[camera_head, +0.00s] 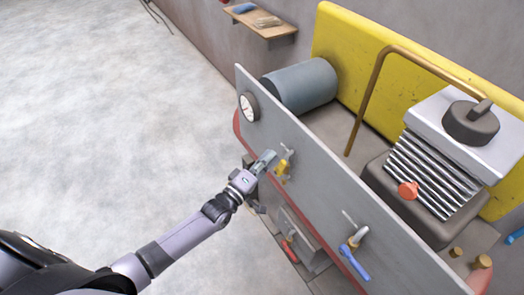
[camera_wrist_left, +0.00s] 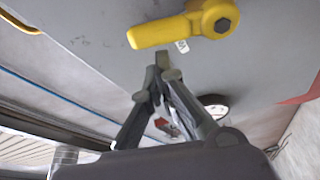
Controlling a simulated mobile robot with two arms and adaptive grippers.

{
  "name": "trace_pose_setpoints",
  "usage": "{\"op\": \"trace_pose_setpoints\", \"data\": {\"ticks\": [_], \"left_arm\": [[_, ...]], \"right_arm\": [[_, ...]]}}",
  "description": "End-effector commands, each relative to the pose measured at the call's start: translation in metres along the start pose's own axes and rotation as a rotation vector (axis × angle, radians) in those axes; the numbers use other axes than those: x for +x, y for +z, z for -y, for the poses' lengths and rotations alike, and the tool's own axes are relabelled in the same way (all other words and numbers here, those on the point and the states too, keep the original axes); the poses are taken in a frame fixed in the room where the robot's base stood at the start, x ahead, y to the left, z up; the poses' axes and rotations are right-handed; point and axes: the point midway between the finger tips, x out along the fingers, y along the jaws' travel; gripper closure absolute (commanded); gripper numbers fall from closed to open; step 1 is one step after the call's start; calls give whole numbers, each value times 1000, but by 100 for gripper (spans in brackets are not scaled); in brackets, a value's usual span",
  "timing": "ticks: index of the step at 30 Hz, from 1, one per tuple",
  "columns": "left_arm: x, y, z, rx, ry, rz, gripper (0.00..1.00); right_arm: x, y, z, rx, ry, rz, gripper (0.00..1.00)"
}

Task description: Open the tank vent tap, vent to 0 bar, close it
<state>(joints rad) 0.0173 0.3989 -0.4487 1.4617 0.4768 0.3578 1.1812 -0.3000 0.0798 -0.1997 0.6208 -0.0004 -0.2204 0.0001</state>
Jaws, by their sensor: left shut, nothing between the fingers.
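A yellow tap handle (camera_head: 282,170) is on the front of the grey panel (camera_head: 316,187). In the left wrist view the yellow handle (camera_wrist_left: 168,31) points left from its hub and bolt, with a small white label partly behind it. My left gripper (camera_head: 268,158) is beside this tap. Its fingertips (camera_wrist_left: 164,68) are together, empty and just short of the handle, apart from it in the wrist view. A round white pressure gauge (camera_head: 248,107) is on the panel's left end; its reading is too small to tell. My right gripper is out of view.
A blue tap handle (camera_head: 355,262) is farther right on the panel. A red handle (camera_head: 289,252) is low down near a grey box. Behind the panel are a grey-blue tank (camera_head: 302,86) and a finned compressor (camera_head: 435,172). The floor at left is clear.

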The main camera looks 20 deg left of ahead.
Motion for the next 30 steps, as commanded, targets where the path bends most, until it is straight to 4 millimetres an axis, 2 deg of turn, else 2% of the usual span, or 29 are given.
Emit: {"op": "trace_pose_setpoints", "data": {"ticks": [14, 30], "left_arm": [[-1, 3, 0, 4, 1, 0, 100], [-3, 9, -2, 89, 32, 0, 100]], "right_arm": [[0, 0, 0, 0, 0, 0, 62], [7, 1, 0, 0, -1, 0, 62]]}}
